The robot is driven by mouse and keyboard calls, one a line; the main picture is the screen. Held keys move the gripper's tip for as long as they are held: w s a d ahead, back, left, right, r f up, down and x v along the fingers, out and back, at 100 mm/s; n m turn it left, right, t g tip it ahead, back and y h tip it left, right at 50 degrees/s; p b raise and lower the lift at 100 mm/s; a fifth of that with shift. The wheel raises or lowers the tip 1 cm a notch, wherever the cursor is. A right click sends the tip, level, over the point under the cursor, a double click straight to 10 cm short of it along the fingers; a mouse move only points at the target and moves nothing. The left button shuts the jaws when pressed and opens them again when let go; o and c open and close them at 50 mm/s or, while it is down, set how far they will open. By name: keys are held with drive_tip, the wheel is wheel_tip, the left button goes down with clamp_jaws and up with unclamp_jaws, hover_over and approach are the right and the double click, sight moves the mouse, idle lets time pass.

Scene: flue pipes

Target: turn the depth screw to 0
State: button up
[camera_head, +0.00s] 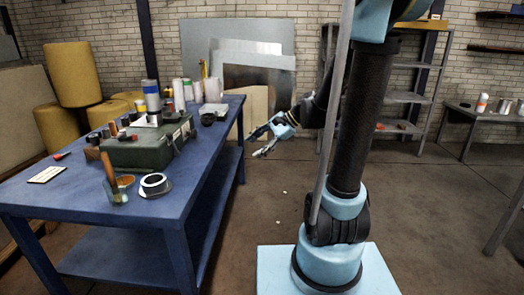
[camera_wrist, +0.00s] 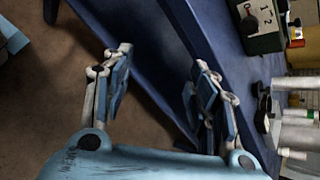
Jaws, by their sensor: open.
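A dark green box (camera_head: 140,152) stands on the blue table in the head view. My gripper (camera_head: 262,142) is open and empty, out beyond the table's right edge and apart from the box. In the wrist view my gripper (camera_wrist: 164,72) has its two fingers spread, with only floor and table frame behind.
The blue table (camera_head: 75,192) also bears cans, a white-rimmed ring (camera_head: 155,184), a glass with a wooden-handled tool (camera_head: 118,193) and a pale plate (camera_head: 46,174). Metal sheets (camera_head: 238,50) lean on the back wall. The floor right of the table is mostly clear.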

drive_tip(key=shift+s+d+f+n+h, duration=0.15)
drive_tip(key=shift+s+d+n+h, duration=0.15)
drive_tip(key=shift+s+d, duration=0.25)
drive_tip(key=shift+s+d+f+n+h, duration=0.15)
drive_tip(key=shift+s+d+n+h, duration=0.2)
drive_tip(key=shift+s, duration=0.3)
